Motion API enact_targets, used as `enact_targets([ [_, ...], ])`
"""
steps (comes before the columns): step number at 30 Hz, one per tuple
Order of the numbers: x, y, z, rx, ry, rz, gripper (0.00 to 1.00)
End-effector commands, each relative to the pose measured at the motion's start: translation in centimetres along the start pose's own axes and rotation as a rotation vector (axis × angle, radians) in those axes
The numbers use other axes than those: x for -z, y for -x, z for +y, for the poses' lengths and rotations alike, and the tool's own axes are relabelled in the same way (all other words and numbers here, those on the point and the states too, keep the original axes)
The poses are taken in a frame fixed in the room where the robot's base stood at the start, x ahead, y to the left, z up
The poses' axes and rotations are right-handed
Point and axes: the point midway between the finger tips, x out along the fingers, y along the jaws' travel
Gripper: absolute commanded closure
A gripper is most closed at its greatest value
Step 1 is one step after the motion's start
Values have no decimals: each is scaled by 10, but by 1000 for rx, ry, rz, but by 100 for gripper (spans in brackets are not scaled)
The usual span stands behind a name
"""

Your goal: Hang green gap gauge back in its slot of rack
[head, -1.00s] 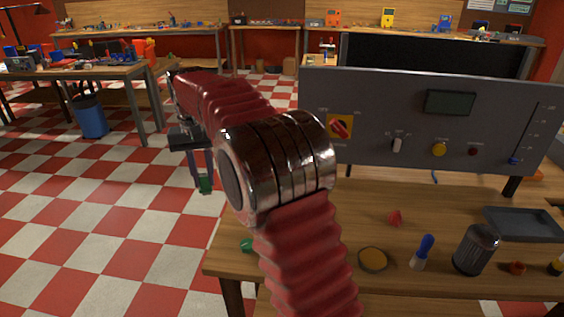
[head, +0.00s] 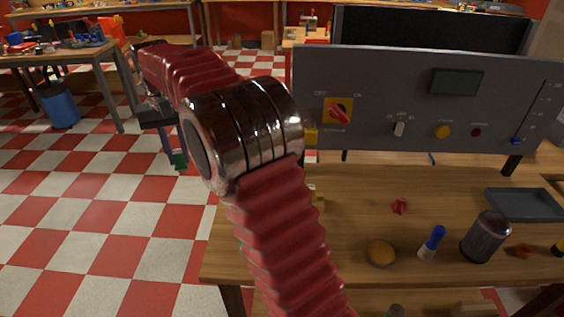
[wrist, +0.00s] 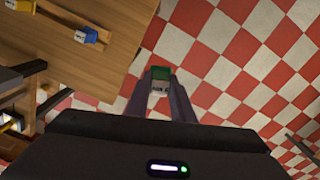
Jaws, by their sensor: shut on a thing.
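My gripper (head: 176,160) is at the left in the head view, out over the checkered floor beside the workbench. Its fingers are shut on the green gap gauge (wrist: 161,73), a small block with a green end and a pale labelled part in the wrist view. The gauge also shows as a small green patch in the head view (head: 180,158). My own arm hides part of the bench's left side.
A workbench (head: 345,235) with a grey control panel (head: 400,75) stands at the right. On it are a dark canister (head: 485,236), a blue-handled tool (head: 433,243), a round dish (head: 380,254) and a grey tray (head: 525,204). A blue bin (head: 59,105) stands far left.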

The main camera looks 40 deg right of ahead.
Motion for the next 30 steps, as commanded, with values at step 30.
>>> enact_targets([
  [30,-53,-53,257,0,-323,-1,100],
])
